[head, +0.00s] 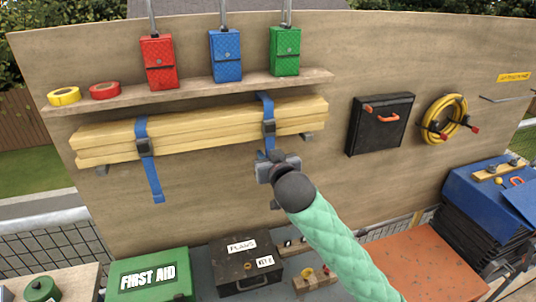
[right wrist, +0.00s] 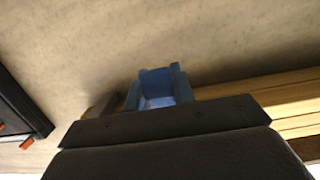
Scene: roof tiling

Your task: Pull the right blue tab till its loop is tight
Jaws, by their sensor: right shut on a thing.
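A bundle of yellow wooden boards (head: 205,127) lies along the wall, held by two blue straps with dark buckles. The left strap's tab (head: 154,182) hangs free below its buckle (head: 144,147). The right strap (head: 265,105) passes over the boards to its buckle (head: 268,129). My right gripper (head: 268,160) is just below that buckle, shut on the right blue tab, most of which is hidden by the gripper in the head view. In the right wrist view the blue tab (right wrist: 157,88) shows beyond the dark gripper body, near the boards (right wrist: 295,110). My left gripper is not in view.
A shelf (head: 200,92) above holds tape rolls and red, blue and green pouches. A black case (head: 380,123) and a yellow hose coil (head: 444,119) hang to the right. A first aid box (head: 150,277) and a black box (head: 248,268) stand below.

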